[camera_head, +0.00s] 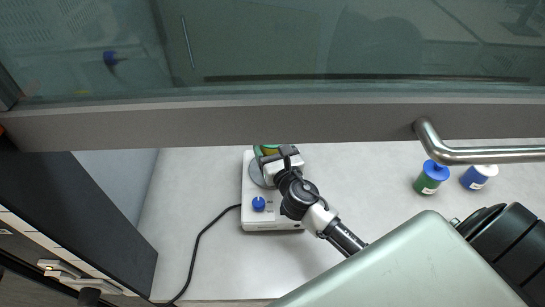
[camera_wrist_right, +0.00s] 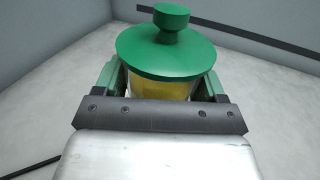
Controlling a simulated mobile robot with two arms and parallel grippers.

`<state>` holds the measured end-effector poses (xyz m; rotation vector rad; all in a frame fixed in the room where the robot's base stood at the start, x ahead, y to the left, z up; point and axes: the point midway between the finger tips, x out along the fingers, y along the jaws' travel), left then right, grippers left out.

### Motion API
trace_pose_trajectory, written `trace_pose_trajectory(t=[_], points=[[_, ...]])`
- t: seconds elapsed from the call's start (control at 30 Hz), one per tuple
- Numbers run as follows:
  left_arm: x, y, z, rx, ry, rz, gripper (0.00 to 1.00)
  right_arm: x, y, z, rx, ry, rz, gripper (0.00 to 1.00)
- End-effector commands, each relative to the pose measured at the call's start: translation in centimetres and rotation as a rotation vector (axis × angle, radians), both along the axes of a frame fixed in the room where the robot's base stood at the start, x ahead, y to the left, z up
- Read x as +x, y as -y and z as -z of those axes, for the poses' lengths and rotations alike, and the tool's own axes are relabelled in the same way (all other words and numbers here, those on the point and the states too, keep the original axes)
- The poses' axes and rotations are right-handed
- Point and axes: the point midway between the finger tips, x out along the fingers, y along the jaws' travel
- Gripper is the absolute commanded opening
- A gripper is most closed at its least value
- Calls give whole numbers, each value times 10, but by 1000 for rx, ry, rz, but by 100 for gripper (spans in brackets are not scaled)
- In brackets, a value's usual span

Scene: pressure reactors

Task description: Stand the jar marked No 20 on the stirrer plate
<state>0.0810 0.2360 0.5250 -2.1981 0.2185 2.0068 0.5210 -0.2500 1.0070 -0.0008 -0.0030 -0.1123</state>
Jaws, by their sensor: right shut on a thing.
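The stirrer plate (camera_head: 272,222) is a white box with a blue knob and a round grey top, standing on the bench with a black cable running from it. My right gripper (camera_head: 275,156) is over the far part of it, shut on a jar. In the right wrist view this jar (camera_wrist_right: 165,89) has a wide green lid with a knob and yellow contents, and sits upright between the fingers (camera_wrist_right: 161,85). Its label is hidden, so I cannot read its number. I cannot tell whether its base touches the plate. My left gripper is not in view.
A raised glass sash with a grey frame (camera_head: 250,122) and metal handle (camera_head: 480,155) crosses above. The bench left of the stirrer is clear except the cable (camera_head: 197,240).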

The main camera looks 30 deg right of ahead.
Motion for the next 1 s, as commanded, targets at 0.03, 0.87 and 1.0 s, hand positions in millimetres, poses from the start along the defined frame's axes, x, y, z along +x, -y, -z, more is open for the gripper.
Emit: trace_pose_trajectory(t=[0.03, 0.87, 1.0], points=[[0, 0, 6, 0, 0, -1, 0, 0, 0, 12, 3, -3, 2, 38], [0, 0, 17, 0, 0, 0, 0, -1, 0, 37, 0, -4, 0, 97], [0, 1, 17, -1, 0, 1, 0, -1, 0, 37, 0, -4, 0, 97]])
